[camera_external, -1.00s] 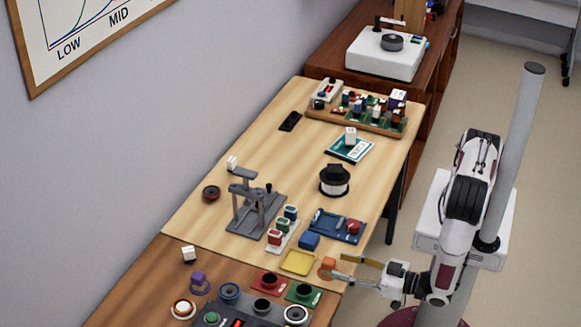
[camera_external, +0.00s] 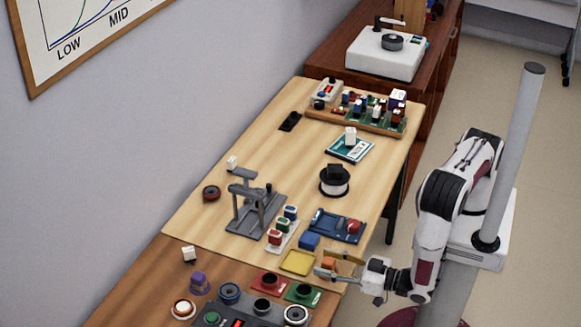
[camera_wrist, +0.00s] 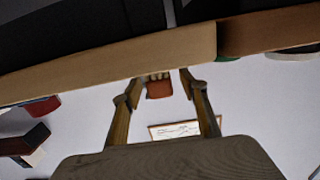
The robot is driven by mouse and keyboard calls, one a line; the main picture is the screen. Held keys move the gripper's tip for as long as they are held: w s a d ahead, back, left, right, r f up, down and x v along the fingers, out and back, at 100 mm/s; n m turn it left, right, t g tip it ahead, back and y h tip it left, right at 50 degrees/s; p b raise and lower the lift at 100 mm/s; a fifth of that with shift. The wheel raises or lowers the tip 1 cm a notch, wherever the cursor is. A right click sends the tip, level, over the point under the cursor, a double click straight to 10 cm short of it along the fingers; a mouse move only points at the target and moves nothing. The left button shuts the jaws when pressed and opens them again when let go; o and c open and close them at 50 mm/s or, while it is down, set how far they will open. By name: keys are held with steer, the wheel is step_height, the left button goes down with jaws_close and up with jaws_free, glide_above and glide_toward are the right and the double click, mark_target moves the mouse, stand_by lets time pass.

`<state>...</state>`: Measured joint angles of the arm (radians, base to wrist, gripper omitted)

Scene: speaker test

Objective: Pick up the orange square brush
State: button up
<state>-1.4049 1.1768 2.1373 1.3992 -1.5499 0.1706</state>
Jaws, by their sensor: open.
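The orange square brush (camera_external: 329,263) is at the right edge of the table, just right of the yellow square tray. My gripper (camera_external: 322,263) is open, its fingers reaching in from the right on either side of the brush. In the wrist view the orange-red brush (camera_wrist: 159,90), with pale bristles, shows between the tips of my open gripper (camera_wrist: 160,83). Gaps show on both sides of it there. I cannot tell exactly how deep it lies between the fingers.
The yellow tray (camera_external: 298,262) and a blue block (camera_external: 309,241) are close to the brush. A dark blue tray (camera_external: 325,219) lies behind, and red (camera_external: 262,284) and green (camera_external: 295,293) holders lie in front. The wrist view shows a table edge (camera_wrist: 110,66) across the top.

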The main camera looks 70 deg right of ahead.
mark_target(329, 260)
stand_by(0.4)
steer(key=c, duration=1.2)
steer(key=shift+r, duration=0.15)
steer(key=shift+r, duration=4.8)
